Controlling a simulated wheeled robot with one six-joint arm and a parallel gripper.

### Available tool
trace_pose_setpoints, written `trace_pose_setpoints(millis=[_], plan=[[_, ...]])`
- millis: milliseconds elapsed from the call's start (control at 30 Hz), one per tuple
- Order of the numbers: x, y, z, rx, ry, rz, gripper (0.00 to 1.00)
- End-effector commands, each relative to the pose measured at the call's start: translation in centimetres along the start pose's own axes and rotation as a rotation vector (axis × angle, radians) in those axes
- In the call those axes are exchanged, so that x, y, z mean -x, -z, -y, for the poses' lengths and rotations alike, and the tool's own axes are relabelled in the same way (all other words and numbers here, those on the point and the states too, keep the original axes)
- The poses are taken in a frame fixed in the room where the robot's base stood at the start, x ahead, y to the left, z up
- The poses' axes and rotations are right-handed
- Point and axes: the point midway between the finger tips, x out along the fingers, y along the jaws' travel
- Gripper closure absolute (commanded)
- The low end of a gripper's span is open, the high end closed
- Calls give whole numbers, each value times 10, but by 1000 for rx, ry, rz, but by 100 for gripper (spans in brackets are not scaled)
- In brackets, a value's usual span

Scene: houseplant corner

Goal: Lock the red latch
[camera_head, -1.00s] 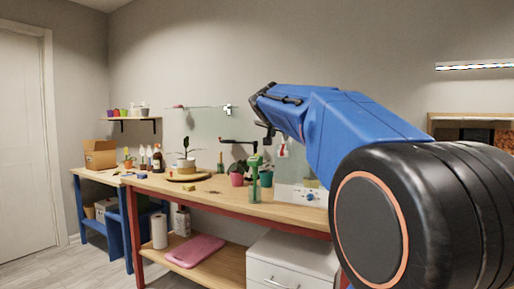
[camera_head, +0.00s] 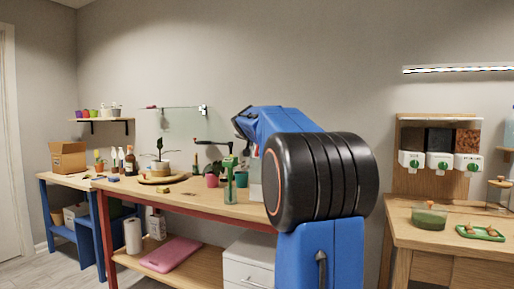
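I cannot make out a red latch for certain. A tiny reddish piece (camera_head: 150,106) shows at the upper left edge of the clear panel (camera_head: 176,125) behind the long workbench, too small to identify. My arm rises in front of the bench's right end, its far end pointing away to the left. My gripper (camera_head: 241,126) shows only as a dark part at that end. Its fingers are too hidden and small to read, and I see nothing held. It appears apart from the reddish piece.
The long workbench (camera_head: 135,187) has red legs and holds pots, a plant and a green tool. A blue-legged table (camera_head: 50,180) with a cardboard box (camera_head: 68,157) stands left. At right, a wooden table (camera_head: 455,245) stands below three dispensers (camera_head: 438,162). Bare floor shows at lower left.

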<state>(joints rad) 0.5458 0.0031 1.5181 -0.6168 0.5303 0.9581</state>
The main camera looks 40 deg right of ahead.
Motion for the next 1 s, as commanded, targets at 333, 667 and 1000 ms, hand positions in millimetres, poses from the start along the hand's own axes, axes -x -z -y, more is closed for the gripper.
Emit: trace_pose_setpoints(millis=[333,667,1000], plan=[[-31,0,0,0,0,0,71],[-32,0,0,0,0,0,78],[-33,0,2,24,-10,5,100]])
